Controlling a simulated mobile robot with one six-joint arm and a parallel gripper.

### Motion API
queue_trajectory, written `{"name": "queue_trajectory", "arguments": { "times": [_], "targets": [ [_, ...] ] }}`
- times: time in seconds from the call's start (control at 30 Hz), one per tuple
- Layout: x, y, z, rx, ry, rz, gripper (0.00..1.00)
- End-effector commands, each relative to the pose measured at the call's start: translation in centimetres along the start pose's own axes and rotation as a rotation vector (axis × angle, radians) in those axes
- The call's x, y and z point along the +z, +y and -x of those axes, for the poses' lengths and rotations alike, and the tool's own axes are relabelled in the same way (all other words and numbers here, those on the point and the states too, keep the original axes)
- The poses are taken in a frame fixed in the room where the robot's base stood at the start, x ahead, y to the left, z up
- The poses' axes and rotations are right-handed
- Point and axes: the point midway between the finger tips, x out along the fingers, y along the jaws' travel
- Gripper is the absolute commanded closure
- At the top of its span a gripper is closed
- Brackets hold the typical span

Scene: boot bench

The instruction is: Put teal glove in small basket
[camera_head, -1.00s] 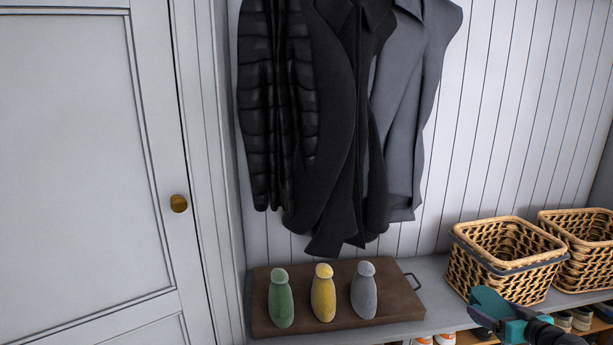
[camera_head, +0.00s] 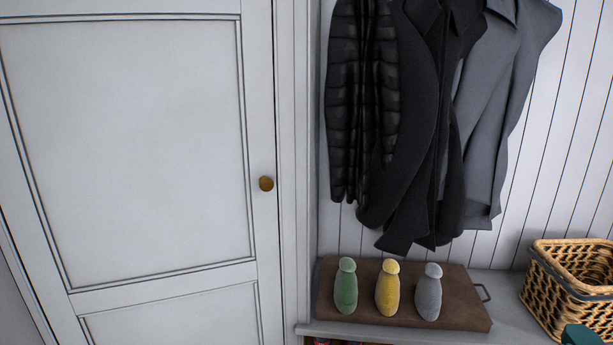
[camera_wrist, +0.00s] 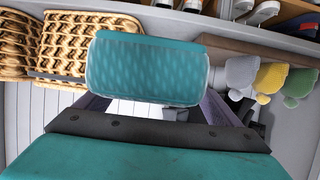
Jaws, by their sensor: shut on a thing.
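The teal glove (camera_wrist: 146,68) is held between the jaws of my gripper (camera_wrist: 148,103), in the upper middle of the wrist view. My gripper is shut on it. In the head view only a teal piece shows at the bottom right corner, and I cannot tell whether it is the glove or my gripper. A woven basket (camera_head: 568,290) with a dark handle stands on the bench at the right of the head view. It also shows in the wrist view (camera_wrist: 88,30), beside a second woven basket (camera_wrist: 15,45). I cannot tell which is the small one.
Green (camera_head: 346,290), yellow (camera_head: 388,292) and grey (camera_head: 429,296) gloves stand on a brown tray (camera_head: 462,312) left of the basket. Dark coats (camera_head: 420,110) hang above. A white door (camera_head: 140,150) fills the left. Shoes (camera_wrist: 265,12) sit on the shelf below the bench.

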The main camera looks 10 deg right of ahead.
Motion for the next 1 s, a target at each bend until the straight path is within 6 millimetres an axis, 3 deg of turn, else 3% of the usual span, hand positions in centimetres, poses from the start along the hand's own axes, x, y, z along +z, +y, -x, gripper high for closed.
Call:
{"name": "queue_trajectory", "arguments": {
  "times": [0.47, 0.67, 1.0],
  "targets": [
    [-2.1, -4.5, -2.9, -0.087, 0.003, 0.036, 0.35],
    [-3.9, -8.8, -5.2, -0.165, 0.004, 0.067, 0.35],
    [-7.1, -18.0, -8.9, -0.325, 0.007, 0.132, 0.35]
  ]
}}
